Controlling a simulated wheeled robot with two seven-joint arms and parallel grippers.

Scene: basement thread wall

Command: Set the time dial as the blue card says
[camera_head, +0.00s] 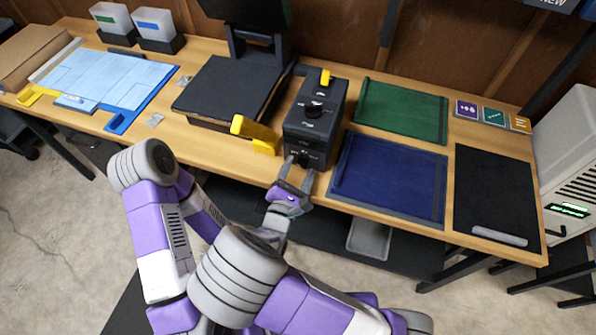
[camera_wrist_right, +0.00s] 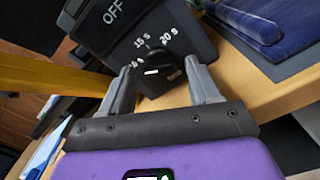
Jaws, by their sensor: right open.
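The black box-shaped machine (camera_head: 323,92) stands on the workbench. Its time dial is a black knob (camera_wrist_right: 157,61) on the front face, seen in the right wrist view. Labels "15 s" and "20 s" show above the knob, with another partly hidden at its left. I cannot read the setting surely. My right gripper (camera_head: 292,172) is open in front of this face; in the wrist view its fingers (camera_wrist_right: 163,88) stand either side of and below the knob, and I cannot tell whether they touch it. My left gripper is not in view. I cannot make out a blue card.
A yellow part (camera_head: 255,133) juts out left of the machine, beside a black platform (camera_head: 228,88). A blue mat (camera_head: 390,178), a green mat (camera_head: 402,112) and a black mat (camera_head: 494,195) lie to the right. Purple (camera_head: 467,109), teal (camera_head: 494,116) and orange (camera_head: 520,124) cards are at the back right.

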